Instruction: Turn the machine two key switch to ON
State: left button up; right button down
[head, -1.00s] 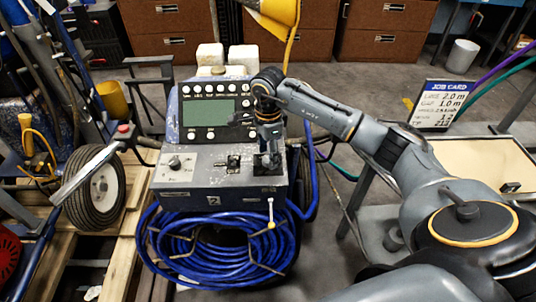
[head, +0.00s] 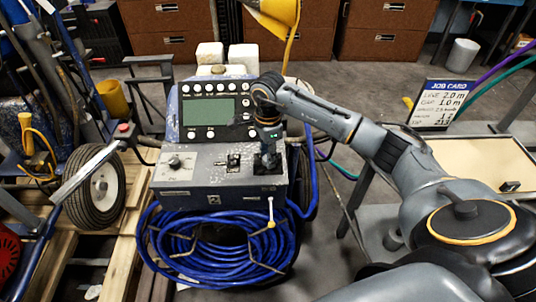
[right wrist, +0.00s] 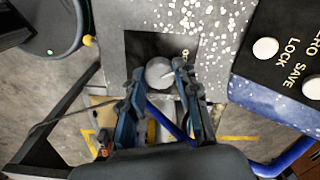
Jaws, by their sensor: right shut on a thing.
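Machine two (head: 205,185) is a grey line striper console with a blue, speckled housing. The key switch (right wrist: 160,72) is a round grey knob on a black plate (right wrist: 140,45) at the right end of its lower panel. My right gripper (head: 268,160) points down onto that plate from above. In the right wrist view its two fingers (right wrist: 158,76) are closed on the sides of the knob. Lettering on the plate is mostly hidden, so I cannot read the switch position. My left gripper is out of view.
A display (head: 209,111) with white buttons stands behind the panel. A toggle (head: 233,161) and another knob (head: 174,162) sit left of the switch. A coiled blue hose (head: 215,250) hangs in front. A job card (head: 441,103) stands on a table at right.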

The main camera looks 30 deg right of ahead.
jog(key=m, duration=0.5)
jog(key=shift+m, duration=0.4)
jog(key=m, duration=0.5)
jog(key=shift+m, duration=0.4)
jog(key=c, duration=1)
grip_release()
jog(key=shift+r, duration=0.2)
notch_tip(320, 180, up, 12)
jog(key=shift+f, duration=0.2)
